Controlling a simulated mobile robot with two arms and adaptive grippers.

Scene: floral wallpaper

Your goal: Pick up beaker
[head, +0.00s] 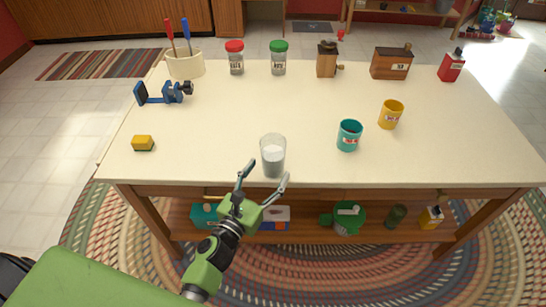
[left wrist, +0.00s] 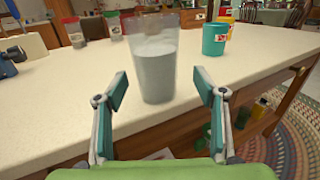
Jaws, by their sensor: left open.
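The beaker (head: 273,156) is a clear glass with pale grey contents. It stands upright near the front edge of the cream-topped table (head: 232,118). My left gripper (head: 263,177) is open just in front of the beaker, at the table's front edge. In the left wrist view the beaker (left wrist: 154,70) stands ahead, centred beyond the open fingers (left wrist: 162,95), with nothing held between them. My right gripper is not in view.
A teal cup (head: 349,136) and a yellow cup (head: 391,115) stand right of the beaker. A yellow sponge (head: 143,143) lies at left. A blue clamp-like tool (head: 165,94), jars (head: 279,58) and wooden boxes (head: 391,63) stand farther back. Table around the beaker is clear.

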